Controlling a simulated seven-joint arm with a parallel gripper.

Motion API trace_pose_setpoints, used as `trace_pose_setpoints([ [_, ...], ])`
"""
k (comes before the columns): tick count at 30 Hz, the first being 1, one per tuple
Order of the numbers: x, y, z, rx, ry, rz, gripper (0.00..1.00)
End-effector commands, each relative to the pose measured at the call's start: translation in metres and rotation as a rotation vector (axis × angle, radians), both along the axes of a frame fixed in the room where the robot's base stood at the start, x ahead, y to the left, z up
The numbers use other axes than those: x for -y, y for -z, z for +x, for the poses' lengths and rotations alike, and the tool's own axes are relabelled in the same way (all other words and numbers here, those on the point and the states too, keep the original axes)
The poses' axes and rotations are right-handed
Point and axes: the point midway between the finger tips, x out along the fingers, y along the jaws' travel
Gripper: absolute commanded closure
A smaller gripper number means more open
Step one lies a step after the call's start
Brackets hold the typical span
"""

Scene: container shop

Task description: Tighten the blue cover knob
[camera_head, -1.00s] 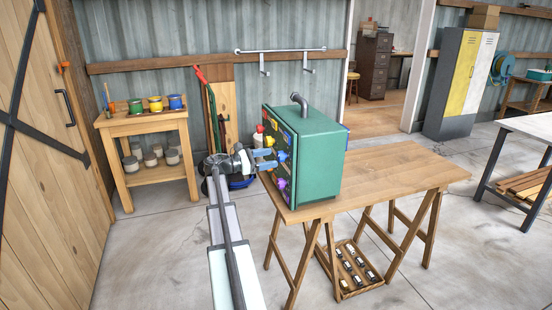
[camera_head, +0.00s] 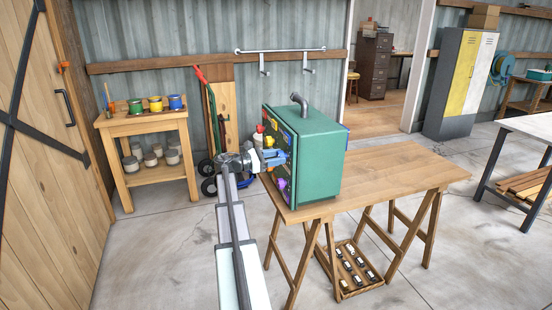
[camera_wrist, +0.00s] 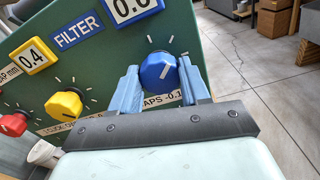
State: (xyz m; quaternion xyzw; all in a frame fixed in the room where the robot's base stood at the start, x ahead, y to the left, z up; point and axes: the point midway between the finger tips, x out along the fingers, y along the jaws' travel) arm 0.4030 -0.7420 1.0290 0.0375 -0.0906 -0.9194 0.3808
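The blue knob (camera_wrist: 157,70) is on the front panel of the green cabinet (camera_head: 318,165). A label below the knob is partly covered by the gripper.
A yellow knob (camera_wrist: 64,106) and a red knob (camera_wrist: 14,124) are to the left on the same panel. A blue FILTER plate (camera_wrist: 77,35) is above. The cabinet stands on a wooden trestle table (camera_head: 395,175), clear to the right. A bent pipe (camera_head: 299,101) tops the cabinet.

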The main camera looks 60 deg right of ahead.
Motion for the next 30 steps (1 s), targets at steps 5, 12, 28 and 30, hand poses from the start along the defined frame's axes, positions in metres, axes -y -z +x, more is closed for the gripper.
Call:
trace_pose_setpoints([
  [5,-0.0001,0.0,0.0001,0.0,0.0,0.0,0.73],
  [12,-0.0001,0.0,0.0001,0.003,0.0,-0.003,0.85],
  [28,-0.0006,0.0002,-0.0002,0.197,0.0,-0.197,0.85],
  [30,-0.0006,0.0002,-0.0002,0.244,0.0,-0.244,0.85],
])
